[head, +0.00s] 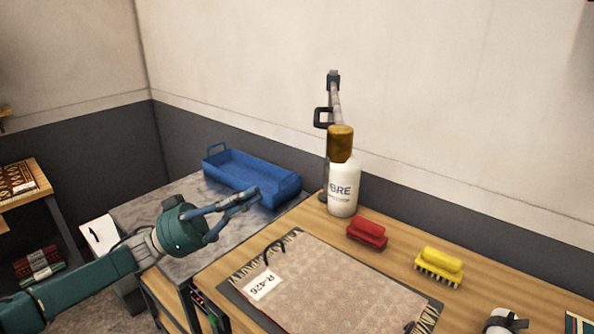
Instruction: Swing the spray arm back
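The spray arm (337,103) stands at the back edge of the wooden table, near the wall. It has an upright post, a sloping grey tube at the top and a dark loop handle (322,117) on its left. A white bottle (343,187) with a brown top (341,144) stands in front and hides much of its lower part. My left gripper (257,196) is empty, its fingers a little apart, over the grey bench in front of the blue tray. It is apart from the spray arm, to its lower left. My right gripper is out of view.
A blue tray (213,161) sits on the grey bench (150,212). On the wooden table (385,213) are a red brush (367,232), a yellow brush (440,264) and a fringed rug (350,285) with a label. A white object with a dark strap (501,320) is at the bottom right.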

